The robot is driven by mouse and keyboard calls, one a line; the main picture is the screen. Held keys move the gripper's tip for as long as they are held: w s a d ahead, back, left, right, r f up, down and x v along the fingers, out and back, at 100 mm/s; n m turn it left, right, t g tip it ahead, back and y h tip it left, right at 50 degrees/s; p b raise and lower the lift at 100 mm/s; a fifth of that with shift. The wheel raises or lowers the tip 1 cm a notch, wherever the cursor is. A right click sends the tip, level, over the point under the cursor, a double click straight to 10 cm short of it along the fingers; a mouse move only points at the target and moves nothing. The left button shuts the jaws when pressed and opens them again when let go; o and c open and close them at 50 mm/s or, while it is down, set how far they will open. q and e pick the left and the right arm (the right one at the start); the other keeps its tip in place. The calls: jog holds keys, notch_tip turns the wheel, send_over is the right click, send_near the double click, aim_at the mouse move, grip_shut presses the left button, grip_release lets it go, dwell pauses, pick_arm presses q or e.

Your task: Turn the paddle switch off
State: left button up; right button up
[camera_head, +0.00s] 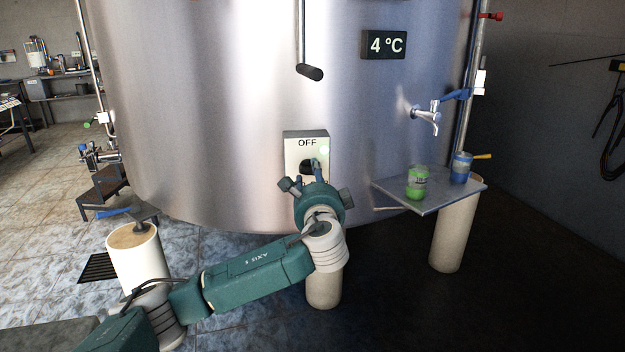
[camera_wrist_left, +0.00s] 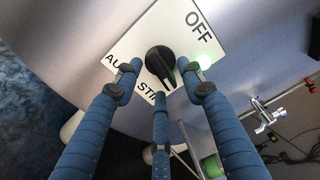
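The paddle switch is a black knob (camera_wrist_left: 160,62) on a white plate (camera_wrist_left: 192,48) fixed to the steel tank. The plate reads OFF at one corner; other lettering is partly covered by my fingers. A green light glows on the plate beside the knob. In the head view the switch box (camera_head: 292,147) shows OFF at its top, and its lower part is hidden behind my gripper. My left gripper (camera_head: 305,180) is in front of the box. In the left wrist view its three blue fingers (camera_wrist_left: 163,88) are spread around the knob's near side, apart and holding nothing. My right gripper is not in view.
A metal shelf (camera_head: 440,199) on the right carries a green jar (camera_head: 417,184) and a blue mug (camera_head: 461,167). A tap (camera_head: 428,115) sticks out above it. A handle (camera_head: 310,72) hangs above the switch box. A white cylinder (camera_head: 138,262) stands at the left.

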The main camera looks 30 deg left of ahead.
pick_arm(q)
jog(key=shift+w+a, duration=0.15)
jog(key=shift+w, duration=0.05)
grip_shut()
